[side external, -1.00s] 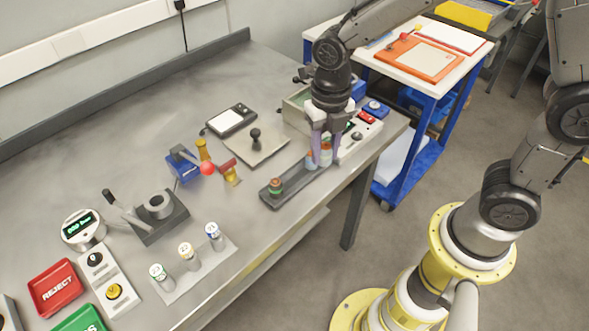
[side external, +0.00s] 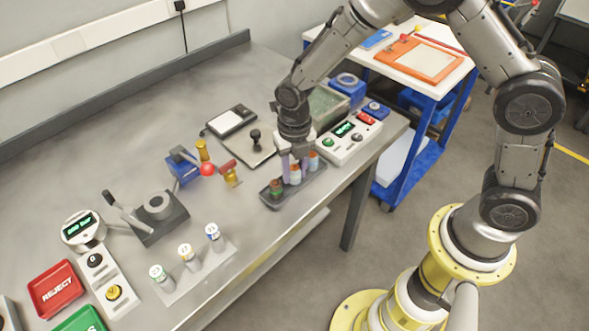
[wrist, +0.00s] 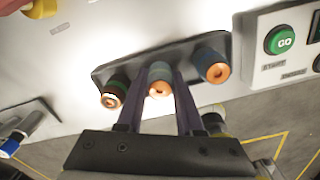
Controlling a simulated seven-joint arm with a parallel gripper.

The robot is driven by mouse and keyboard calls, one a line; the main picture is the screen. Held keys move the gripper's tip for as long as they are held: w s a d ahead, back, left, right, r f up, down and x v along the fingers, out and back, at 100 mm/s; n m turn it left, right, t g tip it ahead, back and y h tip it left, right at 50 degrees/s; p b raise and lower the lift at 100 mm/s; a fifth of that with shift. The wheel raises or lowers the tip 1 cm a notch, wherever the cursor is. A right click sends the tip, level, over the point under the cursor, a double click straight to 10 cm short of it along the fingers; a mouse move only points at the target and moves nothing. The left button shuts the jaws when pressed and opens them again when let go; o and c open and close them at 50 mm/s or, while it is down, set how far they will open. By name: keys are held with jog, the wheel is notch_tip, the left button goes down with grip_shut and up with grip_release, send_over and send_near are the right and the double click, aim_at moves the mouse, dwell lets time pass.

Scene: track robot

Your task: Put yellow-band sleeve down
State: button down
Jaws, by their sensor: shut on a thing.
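The sleeve in my jaws (side external: 295,175), which I take as the yellow-band one, is upright at the middle of a dark grey tray (side external: 288,201); it also shows in the wrist view (wrist: 160,89). Its band colour is not clear. My gripper (side external: 294,178) is shut on it, with a finger on each side. A green-banded sleeve (side external: 276,188) stands at the tray's left end and a blue-banded one (side external: 313,161) at its right end. I cannot tell whether the held sleeve touches the tray floor.
A control box (side external: 348,138) with a green button stands just right of the tray. A red-knobbed lever fixture (side external: 207,169) is at left. A stand with three white-capped vials (side external: 188,256) is nearer the front. Bare bench lies between the tray and the stand.

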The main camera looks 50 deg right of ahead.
jog(key=shift+f, duration=0.1)
jog(key=c, duration=0.5)
grip_release()
jog(key=shift+c, duration=0.2)
